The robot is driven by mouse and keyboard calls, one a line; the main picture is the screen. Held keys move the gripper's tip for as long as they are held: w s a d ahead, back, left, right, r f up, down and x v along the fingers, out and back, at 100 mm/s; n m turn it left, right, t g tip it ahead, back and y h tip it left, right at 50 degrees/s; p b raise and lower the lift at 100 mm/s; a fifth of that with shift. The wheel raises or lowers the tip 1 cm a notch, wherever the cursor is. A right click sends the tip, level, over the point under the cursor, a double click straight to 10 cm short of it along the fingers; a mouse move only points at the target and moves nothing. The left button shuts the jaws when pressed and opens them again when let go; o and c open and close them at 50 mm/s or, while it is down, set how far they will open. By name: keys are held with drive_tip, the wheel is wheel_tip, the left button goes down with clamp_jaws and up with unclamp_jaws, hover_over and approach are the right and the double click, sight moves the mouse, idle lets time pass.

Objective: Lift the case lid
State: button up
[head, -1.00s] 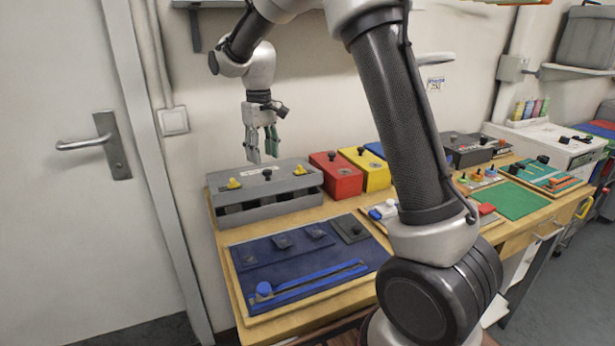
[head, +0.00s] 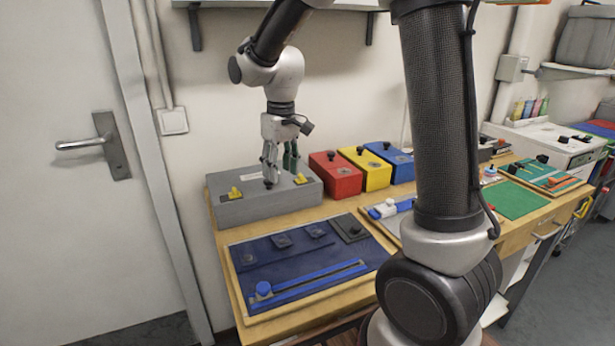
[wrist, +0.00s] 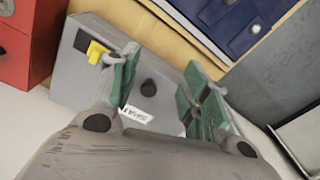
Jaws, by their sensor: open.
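The grey case (head: 235,212) sits at the left back of the bench, its lid (head: 250,178) lying flat with no gap showing at the front. A black knob (head: 268,184) is on the lid between two yellow latches (head: 234,193) (head: 300,179). My gripper (head: 279,176) is open, pointing down at the lid close to the knob. One yellow latch (wrist: 97,52) shows there; the other is hidden.
Red (head: 335,176), yellow (head: 365,170) and blue (head: 390,162) boxes stand right of the case. A dark blue panel with a blue slider (head: 263,289) lies in front. A wall shelf (head: 340,6) is above my arm.

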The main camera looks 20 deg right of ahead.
drive_tip(key=s+d, duration=0.3)
drive_tip(key=s, duration=0.5)
drive_tip(key=shift+s+d+r+m+t, duration=0.2)
drive_tip(key=shift+d+r+m+t, duration=0.1)
drive_tip(key=shift+t, duration=0.1)
